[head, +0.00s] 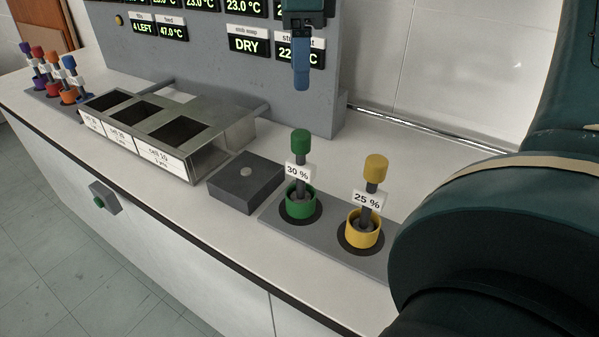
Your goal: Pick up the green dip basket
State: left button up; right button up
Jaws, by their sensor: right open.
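The green dip basket (298,204) stands upright in a dark round seat on a grey plate at the middle right. It has a green top knob, a dark stem with a "30 %" label, and a green cup. My right gripper (301,84) hangs at the top of the view, fingers pointing down, above the green basket in the picture and apart from it. It is open and empty, seen nearly edge-on with blue fingers lined up. My left gripper is out of view.
A yellow basket (362,229) labelled "25 %" stands close on the right, sharing the grey plate (272,215). A dark square block (246,184) and a metal rack (214,144) of cells lie left. Several coloured baskets (68,94) stand far left. A display panel (205,75) rises behind.

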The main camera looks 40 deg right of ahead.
aim_at(300, 133)
notch_tip(300, 133, down, 13)
jog(key=shift+d+p, duration=0.15)
jog(key=shift+p, duration=0.7)
jog(key=shift+c, duration=0.5)
grip_shut()
jog(key=shift+r, duration=0.1)
